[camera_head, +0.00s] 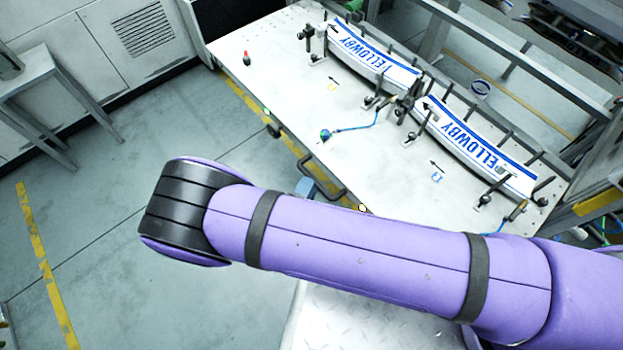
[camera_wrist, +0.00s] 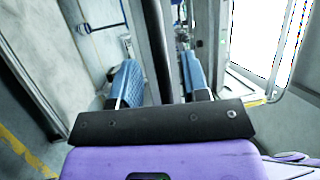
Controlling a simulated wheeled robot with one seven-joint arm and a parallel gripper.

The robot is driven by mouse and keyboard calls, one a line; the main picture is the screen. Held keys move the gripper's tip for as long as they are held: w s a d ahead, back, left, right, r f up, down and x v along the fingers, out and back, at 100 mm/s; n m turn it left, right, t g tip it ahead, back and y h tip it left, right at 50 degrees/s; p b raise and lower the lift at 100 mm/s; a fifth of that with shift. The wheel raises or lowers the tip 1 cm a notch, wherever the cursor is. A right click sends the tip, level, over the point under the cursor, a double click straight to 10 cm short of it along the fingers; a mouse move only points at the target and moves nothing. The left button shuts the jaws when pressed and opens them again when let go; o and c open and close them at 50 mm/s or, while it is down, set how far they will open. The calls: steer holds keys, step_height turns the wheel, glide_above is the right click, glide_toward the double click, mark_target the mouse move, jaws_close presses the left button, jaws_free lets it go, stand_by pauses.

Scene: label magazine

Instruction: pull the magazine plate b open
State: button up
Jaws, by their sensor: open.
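The magazine plate (camera_head: 290,90) is a broad white sheet in the head view, bearing two curved white-and-blue labels. Which part of it is b cannot be read. A grey upright and a dark bar pass between the fingers in the picture. I cannot tell whether they are near the fingers or far behind, and no contact shows.
The left label (camera_head: 372,55) and right label (camera_head: 482,148) stand among several dark pins and clamps. A small red-topped object (camera_head: 246,58) sits on the plate's far left. A grey stand (camera_head: 40,85) is at the left. The grey floor (camera_head: 110,190) beside the plate is clear.

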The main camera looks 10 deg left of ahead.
steer(key=v, duration=0.8)
stand_by(0.4)
